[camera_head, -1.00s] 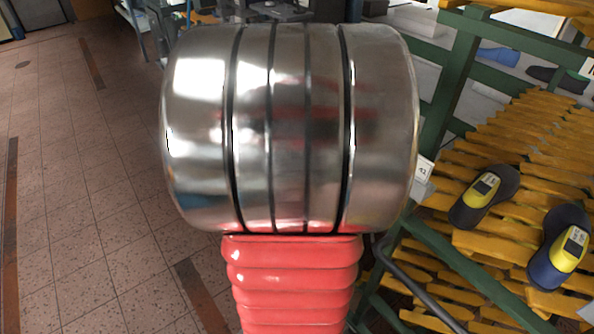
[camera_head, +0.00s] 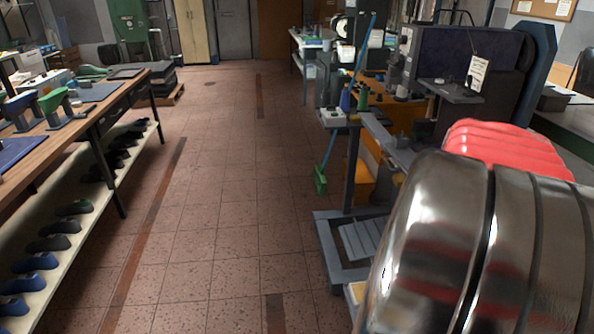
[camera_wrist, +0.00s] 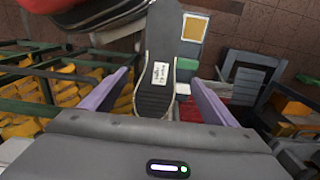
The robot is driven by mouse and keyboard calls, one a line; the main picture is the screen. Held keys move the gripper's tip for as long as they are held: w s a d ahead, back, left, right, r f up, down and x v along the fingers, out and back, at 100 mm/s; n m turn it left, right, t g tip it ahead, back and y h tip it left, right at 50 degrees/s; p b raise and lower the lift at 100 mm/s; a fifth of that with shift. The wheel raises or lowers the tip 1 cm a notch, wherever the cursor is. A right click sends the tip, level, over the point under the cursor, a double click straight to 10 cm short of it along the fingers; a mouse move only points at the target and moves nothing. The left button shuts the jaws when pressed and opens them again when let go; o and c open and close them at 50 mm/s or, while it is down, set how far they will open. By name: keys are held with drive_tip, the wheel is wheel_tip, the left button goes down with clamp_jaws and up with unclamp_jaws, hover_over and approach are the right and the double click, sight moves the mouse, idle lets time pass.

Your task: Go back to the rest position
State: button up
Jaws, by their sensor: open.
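My gripper (camera_wrist: 158,78) shows in the wrist view with its two purple fingers spread wide apart. It is open. A dark, ridged, tapering thing (camera_wrist: 158,100) with a white label lies in the view between the fingers. I cannot tell what it is or how far below it lies, and no finger visibly touches it. In the head view my own arm fills the lower right, and the gripper itself is not visible there.
A workbench (camera_head: 92,106) stands at left, with green lasts (camera_head: 52,100) on top and dark and blue lasts (camera_head: 55,242) on its lower shelf. A grey machine (camera_head: 460,60) stands at right, a green broom (camera_head: 320,180) beside it. The tiled aisle (camera_head: 215,190) is clear.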

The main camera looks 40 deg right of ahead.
drive_tip(key=w+a+r+n+t+h, duration=0.2)
drive_tip(key=w+a+r+n, duration=0.4)
drive_tip(key=w+n, duration=0.15)
drive_tip(key=w+a+r+n+t+h, duration=0.1)
drive_tip(key=w+a+r+n+t, duration=0.1)
drive_tip(key=w+a+r+n, duration=0.55)
drive_tip(key=s+a+f+n+y, duration=0.1)
drive_tip(key=a+f+n, duration=0.3)
drive_tip(key=a, duration=0.7)
drive_tip(key=s+a+f+n+t+y, duration=0.1)
drive_tip(key=s+a+f+n+y, duration=0.1)
drive_tip(key=a, duration=0.8)
wheel_tip(320, 180, down, 4)
drive_tip(key=shift+s+a+r+n+t, duration=0.15)
drive_tip(key=shift+s+a+n+t, duration=0.3)
drive_tip(key=shift+n, duration=0.75)
drive_tip(key=shift+d, duration=0.1)
